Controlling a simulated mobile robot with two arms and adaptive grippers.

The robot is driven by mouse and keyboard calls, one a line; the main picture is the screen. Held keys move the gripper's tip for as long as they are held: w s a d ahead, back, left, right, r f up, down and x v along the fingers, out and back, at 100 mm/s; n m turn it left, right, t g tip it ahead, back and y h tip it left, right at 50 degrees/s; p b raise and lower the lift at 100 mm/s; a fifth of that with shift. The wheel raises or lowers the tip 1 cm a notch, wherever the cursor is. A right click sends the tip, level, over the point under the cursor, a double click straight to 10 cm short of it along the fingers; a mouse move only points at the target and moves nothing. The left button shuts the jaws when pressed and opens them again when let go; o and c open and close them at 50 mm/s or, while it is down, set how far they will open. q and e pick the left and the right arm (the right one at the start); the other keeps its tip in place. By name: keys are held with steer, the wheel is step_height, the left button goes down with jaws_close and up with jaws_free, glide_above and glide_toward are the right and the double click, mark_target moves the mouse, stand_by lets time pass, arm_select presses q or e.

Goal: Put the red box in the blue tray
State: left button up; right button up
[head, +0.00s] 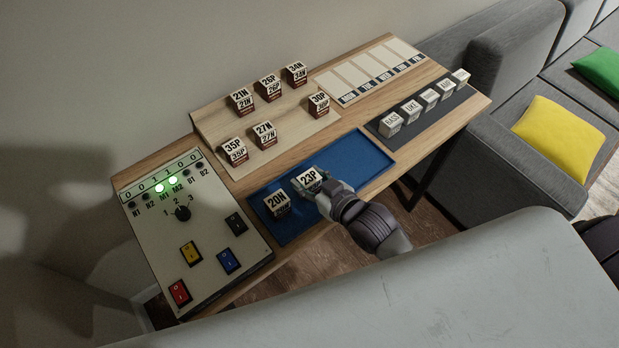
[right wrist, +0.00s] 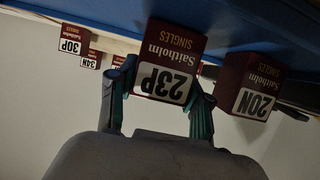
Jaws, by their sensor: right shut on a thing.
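The dark red box labelled 23P (head: 311,178) is between the fingers of my right gripper (head: 321,191), at the blue tray (head: 352,160). The right wrist view shows both fingers against the sides of this box (right wrist: 168,60), upside down in the picture. The box is on or just above the tray floor; I cannot tell which. Another red box labelled 20N (head: 278,203) stands in the tray to its left, apart from it; it also shows in the right wrist view (right wrist: 250,85). My left gripper is not in view.
Several red boxes, such as 27N (head: 264,134), stand on a wooden board (head: 210,125) behind the tray. A switch panel (head: 205,245) is at the left. A dark mat (head: 455,98) with small white blocks lies at the right. The tray's right part is clear.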

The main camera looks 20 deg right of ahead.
steer(key=shift+f, duration=0.15)
steer(key=o, duration=1.2)
steer(key=shift+o, duration=0.2)
steer(key=v, duration=1.2)
steer(key=shift+r+b, duration=0.25)
steer(key=shift+b, duration=0.2)
